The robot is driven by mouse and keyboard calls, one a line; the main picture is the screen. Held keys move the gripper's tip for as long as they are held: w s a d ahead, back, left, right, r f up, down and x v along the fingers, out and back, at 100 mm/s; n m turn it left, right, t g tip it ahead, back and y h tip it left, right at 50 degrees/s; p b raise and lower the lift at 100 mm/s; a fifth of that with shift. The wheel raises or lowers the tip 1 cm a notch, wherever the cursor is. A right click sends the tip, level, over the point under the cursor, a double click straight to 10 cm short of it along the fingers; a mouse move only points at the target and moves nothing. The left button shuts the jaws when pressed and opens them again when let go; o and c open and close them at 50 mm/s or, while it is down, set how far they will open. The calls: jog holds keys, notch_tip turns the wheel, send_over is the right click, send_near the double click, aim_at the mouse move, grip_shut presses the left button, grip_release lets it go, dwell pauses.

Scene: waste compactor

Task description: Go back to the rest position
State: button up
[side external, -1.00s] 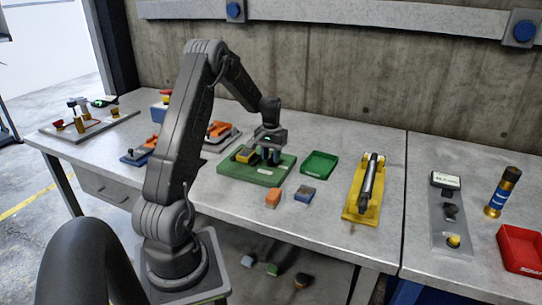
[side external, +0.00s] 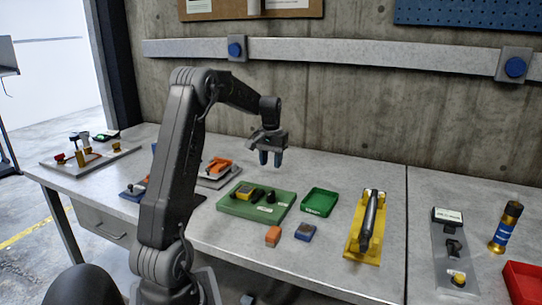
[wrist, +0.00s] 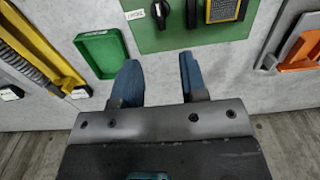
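My gripper (side external: 271,158) is raised above the bench, over the back edge of the green board. Its two blue fingers are apart with nothing between them, as the wrist view (wrist: 158,82) also shows.
A green tray (side external: 320,202) is right of the board. A yellow stand with a dark cylinder (side external: 366,226) and a red tray (side external: 524,282) are further right. A concrete wall stands behind.

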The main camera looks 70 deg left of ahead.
notch_tip(320, 180, up, 2)
dwell(0.5)
jog(key=d+r+m+t+y, duration=0.15)
jog(key=d+r, duration=0.25)
jog(key=d, duration=0.6)
jog(key=d+r+m+t, duration=0.1)
jog(key=d+r+m, duration=0.2)
jog(key=d, duration=0.8)
jog(key=s+d+f+m+t+h, duration=0.1)
jog(key=s+d+m+t, duration=0.2)
jog(key=s+d, duration=1)
jog(key=d+m, duration=0.1)
jog(key=d, duration=0.2)
jog(key=shift+s+d+f, duration=0.2)
jog(key=shift+d+f, duration=0.05)
jog(key=shift+d, duration=0.05)
